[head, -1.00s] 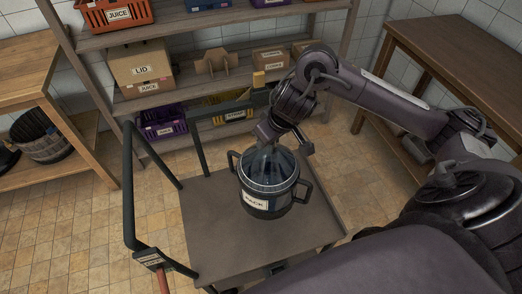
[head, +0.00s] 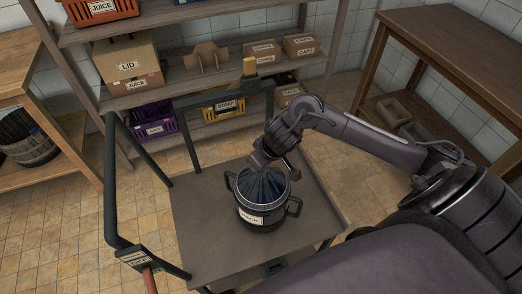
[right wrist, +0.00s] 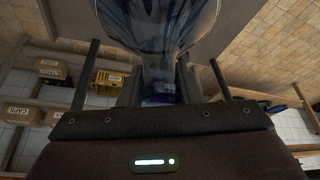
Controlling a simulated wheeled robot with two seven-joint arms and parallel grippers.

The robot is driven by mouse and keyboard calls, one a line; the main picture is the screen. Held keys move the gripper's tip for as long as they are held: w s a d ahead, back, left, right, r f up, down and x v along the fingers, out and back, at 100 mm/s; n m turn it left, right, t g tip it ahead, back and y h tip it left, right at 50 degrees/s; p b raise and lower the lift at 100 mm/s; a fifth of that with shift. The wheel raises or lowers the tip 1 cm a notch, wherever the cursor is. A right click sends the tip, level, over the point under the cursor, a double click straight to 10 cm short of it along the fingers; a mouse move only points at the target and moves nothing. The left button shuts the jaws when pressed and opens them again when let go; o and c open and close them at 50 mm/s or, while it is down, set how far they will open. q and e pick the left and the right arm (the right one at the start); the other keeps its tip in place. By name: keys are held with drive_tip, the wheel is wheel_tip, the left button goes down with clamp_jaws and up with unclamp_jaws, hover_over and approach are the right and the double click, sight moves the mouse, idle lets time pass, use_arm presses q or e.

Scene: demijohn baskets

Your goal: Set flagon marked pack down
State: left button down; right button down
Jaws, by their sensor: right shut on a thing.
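The flagon marked pack is a clear bluish glass vessel (head: 266,187) in a dark two-handled basket (head: 262,217) with a white "PACK" label. It is upright at the cart's flat top (head: 205,222); I cannot tell whether its base touches. My right gripper (head: 272,163) is over it, shut on its neck. In the right wrist view the gripper (right wrist: 160,92) has its fingers on either side of the narrow glass neck, and the glass body (right wrist: 158,25) widens beyond. My left gripper is not in view.
The cart's dark rail frame (head: 111,185) rises at left and back. A shelf with boxes, including the "LID" box (head: 128,66), and a purple crate (head: 155,122) stands behind. Wooden tables stand at left and right (head: 450,50). The cart top is clear around the basket.

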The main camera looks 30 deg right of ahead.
drive_tip(key=shift+w+f, duration=0.15)
drive_tip(key=shift+f, duration=0.45)
drive_tip(key=c, duration=1)
unclamp_jaws()
drive_tip(key=shift+f, duration=0.2)
drive_tip(key=shift+c, duration=0.2)
drive_tip(key=p+v, duration=0.2)
drive_tip(key=v, duration=1)
drive_tip(key=shift+s+p, duration=0.2)
drive_tip(key=shift+p, duration=0.1)
drive_tip(key=shift+r, duration=0.1)
